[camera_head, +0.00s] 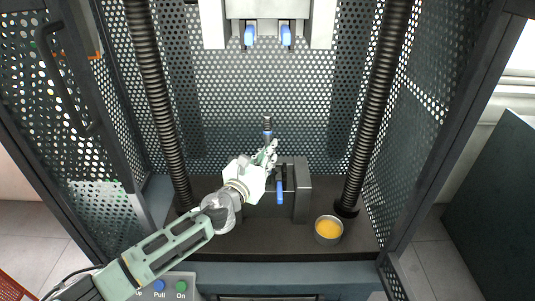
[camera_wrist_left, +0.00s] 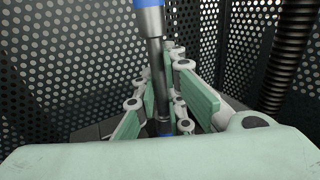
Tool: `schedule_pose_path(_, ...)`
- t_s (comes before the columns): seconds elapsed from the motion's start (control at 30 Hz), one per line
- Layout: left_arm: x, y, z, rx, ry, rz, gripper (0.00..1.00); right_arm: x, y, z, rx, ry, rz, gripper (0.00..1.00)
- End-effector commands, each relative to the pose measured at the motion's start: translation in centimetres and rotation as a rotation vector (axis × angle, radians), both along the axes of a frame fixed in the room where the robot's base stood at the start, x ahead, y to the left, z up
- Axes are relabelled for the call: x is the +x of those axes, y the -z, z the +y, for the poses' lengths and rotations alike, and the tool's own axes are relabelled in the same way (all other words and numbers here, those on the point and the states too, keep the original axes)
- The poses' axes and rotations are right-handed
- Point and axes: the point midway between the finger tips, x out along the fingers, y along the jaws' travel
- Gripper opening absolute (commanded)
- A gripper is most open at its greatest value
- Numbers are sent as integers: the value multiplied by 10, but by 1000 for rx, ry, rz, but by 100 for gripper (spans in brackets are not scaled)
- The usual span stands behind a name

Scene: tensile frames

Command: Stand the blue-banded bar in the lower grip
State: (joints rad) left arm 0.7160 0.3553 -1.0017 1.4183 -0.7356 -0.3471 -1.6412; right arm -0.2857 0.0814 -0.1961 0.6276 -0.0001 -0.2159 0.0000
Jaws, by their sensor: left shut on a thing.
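The blue-banded bar (camera_head: 267,134) is grey metal and stands roughly upright at the middle of the frame. In the left wrist view the bar (camera_wrist_left: 157,60) runs down between the green finger pads, with a blue band at the top and blue showing low down. My left gripper (camera_head: 268,157) is shut on the bar. The lower grip (camera_head: 301,190) is a dark block with a blue handle (camera_head: 280,192). My gripper is at its back left, partly covering it. The bar's lower end is hidden, so I cannot tell whether it is inside the grip.
The upper grip (camera_head: 267,12) with two blue handles hangs well above. Ribbed black columns (camera_head: 157,100) and (camera_head: 378,100) stand on either side. A grey cup with yellow contents (camera_head: 328,229) is at the front right of the dark base. Perforated panels enclose the back and sides.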

Motion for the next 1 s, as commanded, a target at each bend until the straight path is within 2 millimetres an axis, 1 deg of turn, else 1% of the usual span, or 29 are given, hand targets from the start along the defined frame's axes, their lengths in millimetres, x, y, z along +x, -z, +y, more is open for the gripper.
schedule_pose_path(0.07, 0, -3, 0, -1, 1, -5, 0, -7, 1, -1, -1, 0, 11, 40)
schedule_pose_path(0.1, 0, 0, 0, 0, 0, 0, 13, -11, 1, -1, -2, 0, 17, 40)
schedule_pose_path(0.27, 0, 0, 0, 0, 0, 0, 27, -25, 2, -1, -3, -1, 37, 40)
schedule_pose_path(0.3, 0, 0, 0, 0, 0, 0, 28, -26, 2, -1, -4, -2, 39, 40)
schedule_pose_path(0.47, 0, 0, 0, 0, 0, 0, 28, -26, 2, -1, -3, -4, 38, 40)
schedule_pose_path(0.67, -3, 0, 2, 0, 1, -1, 28, -19, 2, 0, -2, -5, 28, 40)
schedule_pose_path(0.77, -11, 0, 7, 1, 1, -2, 28, -16, 2, 1, -1, -5, 24, 40)
schedule_pose_path(0.83, -20, 0, 11, 1, 1, -2, 28, -15, 2, 1, 0, -5, 22, 40)
schedule_pose_path(1.0, -50, 2, 26, 0, 2, 1, 28, -15, 5, 1, 0, -5, 22, 40)
